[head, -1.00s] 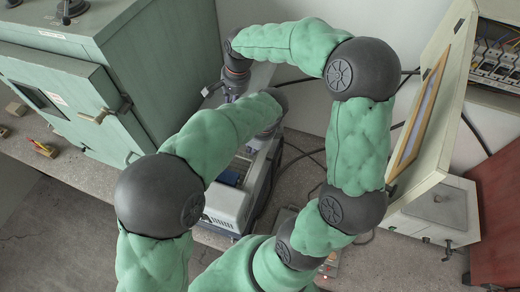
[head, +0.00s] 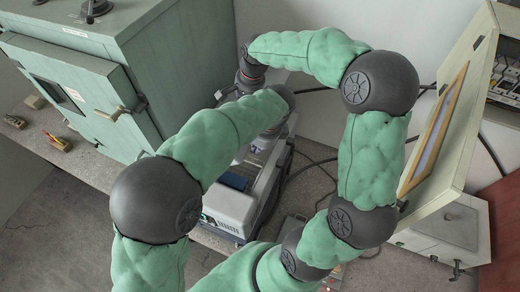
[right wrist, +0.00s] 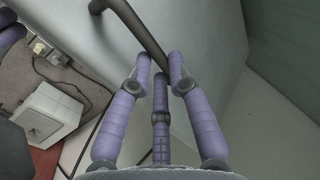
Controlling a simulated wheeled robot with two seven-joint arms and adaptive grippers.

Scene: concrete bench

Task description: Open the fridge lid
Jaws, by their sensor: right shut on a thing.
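The fridge (head: 233,208) is a low grey box in the middle of the head view, partly hidden behind my left forearm. Its top looks open there, with a blue thing (head: 236,182) showing inside. A pale panel that looks like the raised lid (head: 273,80) is mostly hidden behind my right forearm. In the right wrist view, my right gripper (right wrist: 160,68) has its purple fingers closed around a dark bar handle (right wrist: 138,28) beside a pale panel. My left gripper (head: 243,154) is over the fridge, partly hidden by its own arm; its fingers do not show clearly.
A large green cabinet (head: 180,60) stands at the left on the concrete bench (head: 92,163). An open electrical box with a hinged door (head: 450,110) stands at the right. Dark cables (head: 310,160) run behind the fridge.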

